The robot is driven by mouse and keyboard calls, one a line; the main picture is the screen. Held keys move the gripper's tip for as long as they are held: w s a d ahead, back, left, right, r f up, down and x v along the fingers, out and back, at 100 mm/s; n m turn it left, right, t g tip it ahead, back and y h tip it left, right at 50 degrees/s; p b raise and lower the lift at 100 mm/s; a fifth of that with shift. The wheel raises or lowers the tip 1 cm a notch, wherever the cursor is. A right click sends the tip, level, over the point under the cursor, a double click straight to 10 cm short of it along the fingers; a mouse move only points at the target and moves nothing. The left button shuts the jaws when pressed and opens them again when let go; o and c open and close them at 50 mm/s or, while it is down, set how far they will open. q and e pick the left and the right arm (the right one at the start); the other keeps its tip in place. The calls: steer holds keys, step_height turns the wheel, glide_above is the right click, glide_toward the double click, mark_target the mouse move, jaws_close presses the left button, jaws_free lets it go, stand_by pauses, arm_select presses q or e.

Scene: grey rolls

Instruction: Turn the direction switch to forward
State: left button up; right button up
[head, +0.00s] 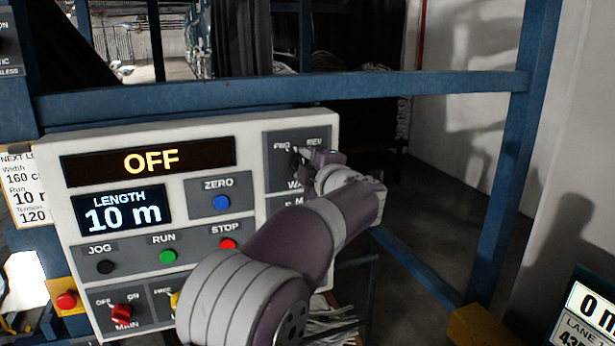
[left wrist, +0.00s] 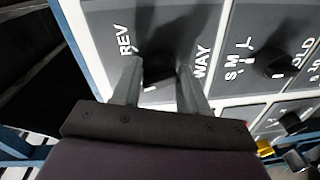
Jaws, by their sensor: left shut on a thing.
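The direction switch is a black knob on the grey plate at the panel's upper right, under the FWD and REV labels. It shows in the left wrist view (left wrist: 157,68) between my fingers, with REV printed to its left and WAY to its right. My left gripper (head: 303,158) is at the switch in the head view, and its arm hides much of that plate. In the left wrist view the gripper (left wrist: 157,80) has a finger on each side of the knob and is shut on it. I cannot tell which way the knob points. My right gripper is not in view.
The white panel (head: 325,125) has an OFF display (head: 150,161), a 10 m length display (head: 122,212) and several buttons. Another black knob (left wrist: 277,66) is close by. A blue frame bar (head: 440,84) runs above the panel, and a blue post (head: 512,170) stands right.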

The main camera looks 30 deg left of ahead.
arm_select(q)
steer(key=n+b, duration=0.1)
steer(key=n, duration=0.1)
steer(key=n+b, duration=0.1)
steer(key=shift+s+r+n, duration=0.1)
steer(key=shift+r+n, duration=0.2)
steer(key=shift+n, duration=0.1)
steer(key=shift+a+r+n+b, duration=0.1)
steer(key=shift+n+b, duration=0.7)
steer(key=shift+n, duration=0.3)
steer(key=shift+t+h, duration=0.3)
steer(key=o, duration=1)
steer(key=shift+a, duration=0.1)
steer(key=shift+f, duration=0.2)
